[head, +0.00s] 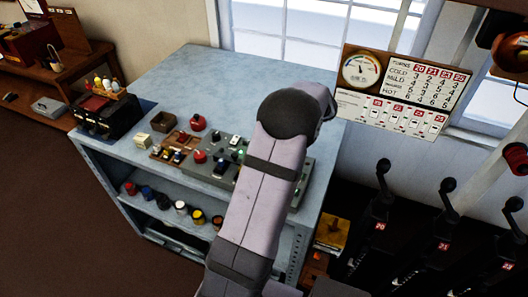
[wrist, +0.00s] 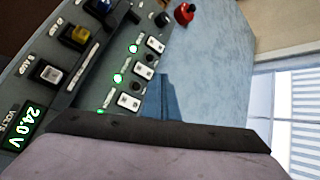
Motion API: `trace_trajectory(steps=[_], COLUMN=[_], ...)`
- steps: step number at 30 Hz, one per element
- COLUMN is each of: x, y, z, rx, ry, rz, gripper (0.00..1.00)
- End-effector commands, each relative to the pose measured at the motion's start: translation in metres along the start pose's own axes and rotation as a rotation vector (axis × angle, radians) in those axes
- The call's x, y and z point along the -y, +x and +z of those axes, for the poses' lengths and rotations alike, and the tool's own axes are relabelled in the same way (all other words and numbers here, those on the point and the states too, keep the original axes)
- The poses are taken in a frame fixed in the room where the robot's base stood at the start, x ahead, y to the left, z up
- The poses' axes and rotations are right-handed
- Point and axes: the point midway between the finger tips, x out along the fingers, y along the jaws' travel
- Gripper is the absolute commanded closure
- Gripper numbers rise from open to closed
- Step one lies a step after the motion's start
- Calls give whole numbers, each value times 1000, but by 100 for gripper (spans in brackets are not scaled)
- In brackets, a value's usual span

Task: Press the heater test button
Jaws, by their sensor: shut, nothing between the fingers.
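The grey control panel (wrist: 70,95) fills the left of the wrist view. I cannot read which control is the heater test button. The dark edge of my gripper's housing (wrist: 155,131) crosses the bottom of the wrist view, over the near part of the panel. In the head view my arm hides the gripper and part of the panel (head: 222,175).
A red knob (wrist: 184,13) stands on the bare blue bench top (wrist: 215,70). Black levers (head: 383,205) stand right of the bench.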

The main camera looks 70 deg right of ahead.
Motion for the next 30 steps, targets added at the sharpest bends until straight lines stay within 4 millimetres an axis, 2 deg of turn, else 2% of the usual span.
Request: trace_trajectory(steps=[1, 6, 12, 30], x=[-6, -16, -23, -24], y=[8, 22, 32, 33], z=[-6, -16, -23, -24], rx=[0, 0, 0, 0], ry=[2, 1, 0, 0], rz=[1, 0, 0, 0], gripper=[100, 100, 100, 100])
